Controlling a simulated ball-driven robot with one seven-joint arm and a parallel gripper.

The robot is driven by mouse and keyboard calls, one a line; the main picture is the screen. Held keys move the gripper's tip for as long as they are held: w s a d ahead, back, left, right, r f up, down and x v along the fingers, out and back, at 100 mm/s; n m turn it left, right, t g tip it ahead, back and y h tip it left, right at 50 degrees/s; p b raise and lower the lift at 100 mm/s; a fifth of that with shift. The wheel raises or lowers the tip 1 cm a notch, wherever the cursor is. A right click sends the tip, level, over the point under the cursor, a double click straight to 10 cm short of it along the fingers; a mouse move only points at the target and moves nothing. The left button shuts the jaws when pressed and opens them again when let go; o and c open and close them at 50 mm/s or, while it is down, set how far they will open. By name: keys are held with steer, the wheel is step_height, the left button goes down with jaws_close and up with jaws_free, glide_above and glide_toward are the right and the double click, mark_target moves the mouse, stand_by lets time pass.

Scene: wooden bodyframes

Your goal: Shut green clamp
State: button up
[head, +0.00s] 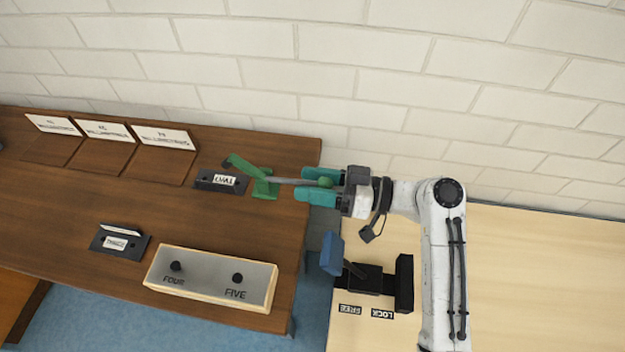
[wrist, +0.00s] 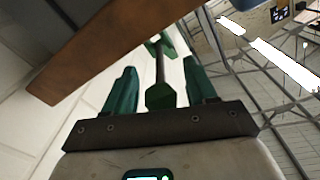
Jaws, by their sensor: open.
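The green clamp (head: 264,187) is mounted near the right end of the dark wooden desk. A green arm slants up to the left from it, and its thin grey handle extends right to a green knob. My gripper (head: 303,184) has teal fingers and is open, reaching left over the desk's right edge. The knob end of the handle lies between the two fingers, with a gap visible on both sides in the wrist view (wrist: 161,70). In that view the green knob (wrist: 160,97) is close to the palm, and the clamp's far end is small beyond it.
A blue-handled lever (head: 331,253) on a black base stands on the light wooden table (head: 520,270), below my gripper. A panel with two black knobs (head: 212,279) is at the desk's front. Label plates (head: 120,240) and cards stand further left. A white brick wall is close behind.

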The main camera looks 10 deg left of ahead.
steer(key=shift+a, duration=0.15)
steer(key=shift+c, duration=0.2)
jaws_close()
stand_by(0.3)
